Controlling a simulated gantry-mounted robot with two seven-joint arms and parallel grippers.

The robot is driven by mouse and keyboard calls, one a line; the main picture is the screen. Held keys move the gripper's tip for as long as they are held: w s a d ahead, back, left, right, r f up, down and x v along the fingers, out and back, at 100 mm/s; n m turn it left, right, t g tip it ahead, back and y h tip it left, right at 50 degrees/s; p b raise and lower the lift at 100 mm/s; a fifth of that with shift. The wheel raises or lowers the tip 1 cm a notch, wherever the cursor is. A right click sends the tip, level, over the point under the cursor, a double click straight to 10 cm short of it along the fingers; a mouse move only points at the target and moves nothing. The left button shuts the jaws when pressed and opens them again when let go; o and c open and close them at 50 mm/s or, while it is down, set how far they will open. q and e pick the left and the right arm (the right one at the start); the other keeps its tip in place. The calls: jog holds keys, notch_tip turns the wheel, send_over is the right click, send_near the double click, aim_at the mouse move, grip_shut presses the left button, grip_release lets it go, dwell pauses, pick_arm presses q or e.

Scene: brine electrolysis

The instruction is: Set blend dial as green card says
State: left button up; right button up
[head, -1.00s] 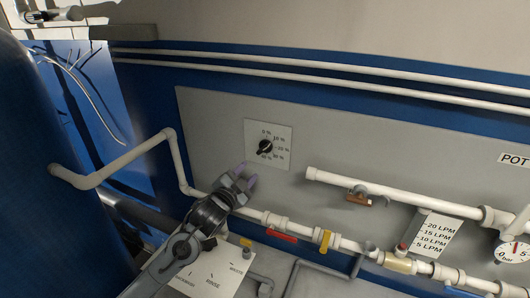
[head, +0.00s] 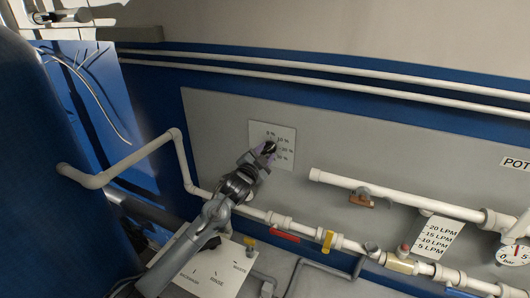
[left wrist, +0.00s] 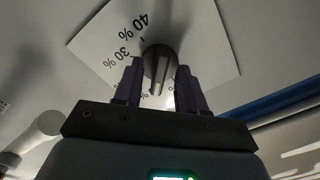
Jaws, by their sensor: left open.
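The blend dial (head: 270,146) is a dark round knob on a white square plate (head: 287,136) with percent marks, fixed to the grey wall panel. My left gripper (head: 263,154) is at the dial and covers part of it and some marks. In the left wrist view the gripper (left wrist: 159,75) is open, with one dark finger on each side of the dial (left wrist: 158,62). I cannot tell whether the fingers touch it. The 30 % and 40 % marks show upside down on the plate (left wrist: 195,30) there. I see no green card. My right gripper is not in view.
White pipes with a red-handled valve (head: 285,237) and a yellow-handled valve (head: 328,240) run below the dial. A label plate (head: 215,268) lies under my left arm. A large blue tank (head: 45,180) stands at left.

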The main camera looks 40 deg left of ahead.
pick_arm(q)
jog(key=shift+w, duration=0.2)
jog(key=shift+c, duration=0.3)
grip_shut()
jog(key=shift+m, duration=0.3)
jog(key=m, duration=0.3)
jog(key=m+b, duration=0.1)
jog(key=m, duration=0.4)
dwell(0.5)
